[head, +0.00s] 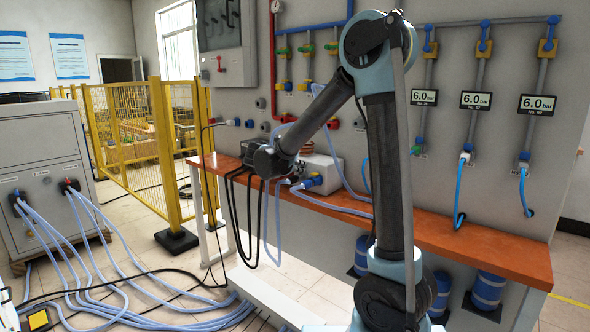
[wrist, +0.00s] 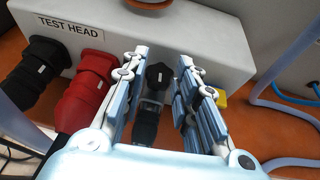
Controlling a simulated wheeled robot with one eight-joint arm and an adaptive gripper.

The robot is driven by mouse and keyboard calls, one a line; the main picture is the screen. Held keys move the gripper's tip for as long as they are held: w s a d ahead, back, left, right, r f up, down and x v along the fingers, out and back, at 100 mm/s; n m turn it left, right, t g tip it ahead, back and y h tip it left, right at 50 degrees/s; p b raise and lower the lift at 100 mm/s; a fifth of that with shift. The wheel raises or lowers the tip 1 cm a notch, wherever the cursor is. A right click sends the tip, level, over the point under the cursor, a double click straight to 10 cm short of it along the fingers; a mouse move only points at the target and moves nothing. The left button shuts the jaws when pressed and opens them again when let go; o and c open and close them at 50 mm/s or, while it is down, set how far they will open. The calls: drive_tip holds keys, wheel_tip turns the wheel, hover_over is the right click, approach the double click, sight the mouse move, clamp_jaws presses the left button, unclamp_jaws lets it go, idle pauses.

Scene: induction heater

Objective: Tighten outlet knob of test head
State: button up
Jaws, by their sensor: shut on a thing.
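The test head, a white box (wrist: 222,50) with a "TEST HEAD" label, fills the upper part of the wrist view. It also shows on the orange bench in the head view (head: 325,172). A black knob (wrist: 158,76) on its front face sits between the two fingers of my gripper (wrist: 159,62). My gripper is shut on this knob, one finger on each side. The knob appears to be the outlet knob; I see no outlet label. A black fitting (wrist: 147,118) lies just below it. In the head view my arm hides much of the gripper and the knob.
A red plug (wrist: 88,92) and a black plug (wrist: 35,75) stand close left of my gripper. A yellow part (wrist: 221,97) and pale hoses (wrist: 290,65) are to the right. Black cables (head: 240,215) hang over the edge of the orange bench (head: 450,240).

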drive_tip(key=shift+w+a+m+h, duration=0.1)
drive_tip(key=shift+a+m+h, duration=0.05)
drive_tip(key=shift+m+h, duration=0.15)
drive_tip(key=shift+m+g+h, duration=0.3)
drive_tip(key=shift+g, duration=0.1)
drive_tip(key=o, duration=1.1)
drive_tip(key=shift+c, duration=0.2)
